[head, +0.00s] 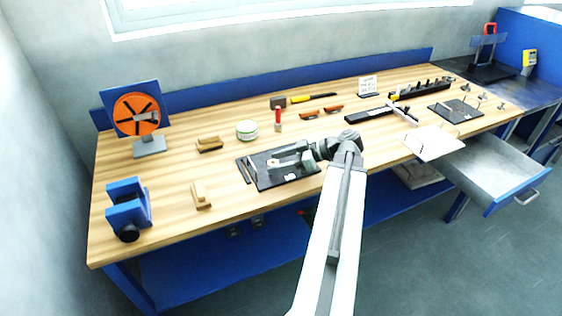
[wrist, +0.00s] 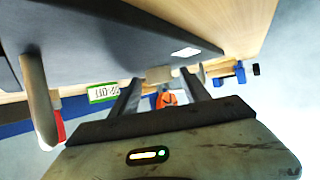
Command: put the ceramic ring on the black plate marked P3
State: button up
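A black plate (head: 268,182) lies on the bench at centre, with a small white label on its front part. It also fills the upper part of the upside-down wrist view (wrist: 90,35). The label's writing is too small to read, so I cannot tell if it is P3. My gripper (head: 280,162) is low over this plate. In the wrist view my gripper's two dark fingers (wrist: 158,92) stand apart, with no held object visible between them. I cannot pick out the ceramic ring for certain. A second black plate (head: 442,113) lies at the right; its label is also unreadable.
A green-and-white tin (head: 247,130) and a red-topped upright object (head: 278,120) stand behind the plate. Wooden blocks (head: 209,145), an orange disc stand (head: 140,115) and a blue vise (head: 128,208) are left. An open drawer (head: 495,170) juts out at right.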

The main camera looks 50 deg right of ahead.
jog(key=shift+r, duration=0.2)
jog(key=p+v, duration=0.5)
jog(key=v, duration=0.6)
jog(key=shift+s+d+r, duration=0.15)
jog(key=shift+s, duration=0.05)
jog(key=shift+s+d, duration=0.1)
jog(key=shift+s, duration=0.15)
